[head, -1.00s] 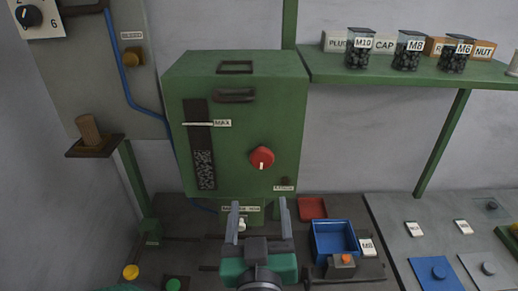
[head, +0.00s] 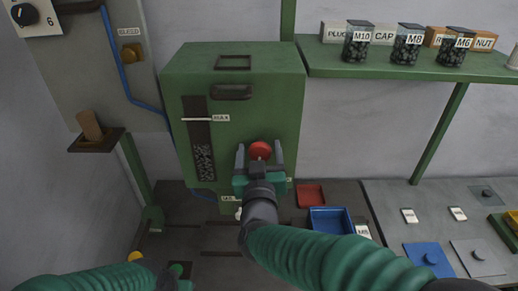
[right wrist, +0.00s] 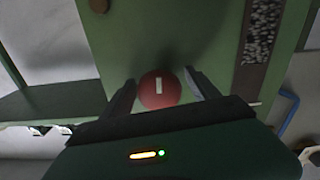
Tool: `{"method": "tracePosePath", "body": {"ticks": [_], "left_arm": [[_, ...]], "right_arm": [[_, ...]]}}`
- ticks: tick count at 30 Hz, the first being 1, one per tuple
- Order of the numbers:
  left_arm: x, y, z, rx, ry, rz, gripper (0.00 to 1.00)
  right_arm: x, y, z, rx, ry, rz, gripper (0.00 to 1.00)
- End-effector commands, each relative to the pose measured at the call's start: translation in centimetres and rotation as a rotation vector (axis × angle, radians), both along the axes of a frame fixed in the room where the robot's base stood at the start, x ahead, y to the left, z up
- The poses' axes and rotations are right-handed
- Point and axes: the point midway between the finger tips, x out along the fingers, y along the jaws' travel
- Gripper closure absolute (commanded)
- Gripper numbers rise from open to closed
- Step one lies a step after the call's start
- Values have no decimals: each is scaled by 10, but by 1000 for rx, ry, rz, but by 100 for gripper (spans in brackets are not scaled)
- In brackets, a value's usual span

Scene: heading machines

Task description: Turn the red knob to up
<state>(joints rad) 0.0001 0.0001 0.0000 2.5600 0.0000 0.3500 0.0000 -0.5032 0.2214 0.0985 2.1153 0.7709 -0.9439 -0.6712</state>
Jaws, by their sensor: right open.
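The red knob (head: 260,150) is on the front of the green machine box (head: 185,75), right of the level window. My right gripper (head: 259,156) is open, with one finger on each side of the knob. In the right wrist view the knob (right wrist: 159,90) sits between the two spread fingers, and its white mark lies along the direction of the fingers. I cannot tell whether the fingers touch it. My left arm shows at the bottom left of the head view; its gripper jaws cannot be made out.
A green shelf (head: 400,65) with labelled jars is at the upper right. Below the box are a red tray (head: 310,195) and a blue bin (head: 330,218) on the bench. A small brown ledge (head: 97,139) juts out at left.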

Motion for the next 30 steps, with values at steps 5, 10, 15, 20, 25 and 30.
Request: {"method": "tracePosePath", "body": {"ticks": [5, 10, 15, 20, 25, 30], "left_arm": [[0, 0, 0, 0, 0, 0, 100], [0, 0, 0, 0, 0, 0, 100], [0, 0, 0, 0, 0, 0, 100], [0, 0, -1, 0, 0, 0, 100], [0, 0, -7, 0, 0, 0, 100], [0, 0, -18, 0, 0, 0, 100]], "right_arm": [[0, 1, 0, 0, 0, 0, 41], [0, 1, 0, 0, 0, 0, 63], [0, 1, 0, 0, 0, 0, 85], [0, 1, 0, 4, 0, 1, 87], [0, 2, -2, 38, -1, 2, 87], [-1, 2, -3, 121, -2, 1, 87]]}}
